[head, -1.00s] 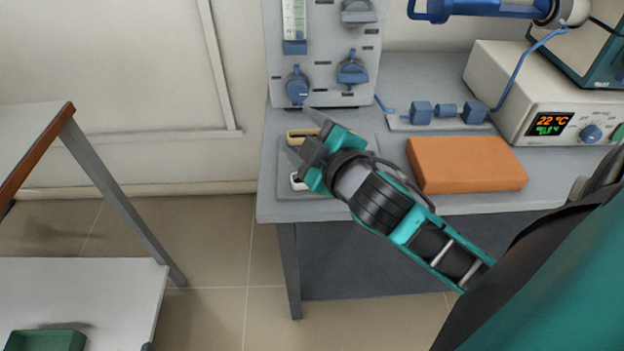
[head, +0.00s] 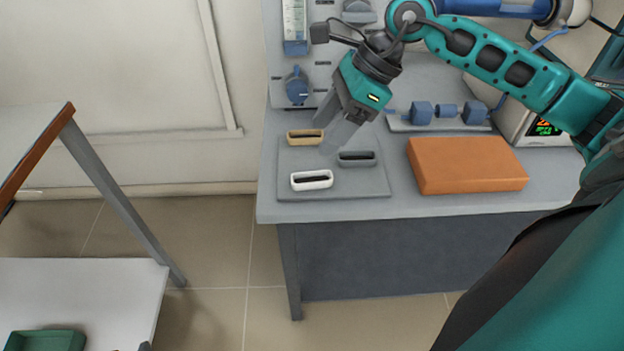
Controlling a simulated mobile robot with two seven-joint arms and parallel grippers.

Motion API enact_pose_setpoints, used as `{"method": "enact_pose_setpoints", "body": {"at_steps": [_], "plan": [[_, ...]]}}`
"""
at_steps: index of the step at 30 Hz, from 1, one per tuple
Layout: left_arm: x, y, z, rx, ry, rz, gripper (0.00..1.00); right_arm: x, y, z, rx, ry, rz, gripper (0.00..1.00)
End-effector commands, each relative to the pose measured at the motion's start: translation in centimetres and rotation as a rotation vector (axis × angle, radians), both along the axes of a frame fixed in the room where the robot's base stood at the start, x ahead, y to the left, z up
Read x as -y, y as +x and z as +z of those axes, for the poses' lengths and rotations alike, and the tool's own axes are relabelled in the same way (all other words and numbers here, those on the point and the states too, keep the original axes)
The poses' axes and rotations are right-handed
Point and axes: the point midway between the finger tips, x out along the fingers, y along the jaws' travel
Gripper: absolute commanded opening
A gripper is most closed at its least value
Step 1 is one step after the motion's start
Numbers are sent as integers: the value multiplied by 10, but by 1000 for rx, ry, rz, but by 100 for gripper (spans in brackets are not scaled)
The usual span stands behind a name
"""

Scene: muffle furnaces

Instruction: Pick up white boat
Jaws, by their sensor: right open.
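The white boat (head: 312,185) is a small open oblong dish with a dark inside. It lies at the front left of a grey plate (head: 350,190) on the bench. My right gripper (head: 328,132) is open above the back of the plate, pointing down and to the left. Its fingers are behind and above the white boat, apart from it. A tan boat (head: 303,137) lies at the back left of the plate, just left of the fingers. A grey boat (head: 357,159) lies at the plate's right. My left gripper is out of view.
An orange block (head: 466,165) lies on the bench right of the plate. A panel with blue knobs (head: 297,88) stands behind. Blue fittings (head: 447,113) sit at the back. A side table (head: 80,290) with a green tray (head: 45,341) is at left.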

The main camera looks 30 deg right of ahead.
Motion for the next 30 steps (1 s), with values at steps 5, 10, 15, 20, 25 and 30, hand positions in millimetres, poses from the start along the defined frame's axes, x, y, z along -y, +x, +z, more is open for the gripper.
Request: {"method": "enact_pose_setpoints", "body": {"at_steps": [5,10,15,20,25,30], "plan": [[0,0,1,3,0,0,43,31,-3,-3,-28,-144,4,64],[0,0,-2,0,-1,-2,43,24,1,-29,-34,-154,7,64],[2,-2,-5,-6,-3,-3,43,13,6,-57,-33,-151,4,64],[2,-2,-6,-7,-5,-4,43,8,9,-70,-32,-152,5,64],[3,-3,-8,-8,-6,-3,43,1,14,-84,-33,-149,5,64],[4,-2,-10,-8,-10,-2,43,-8,20,-108,-33,-149,5,64]]}}
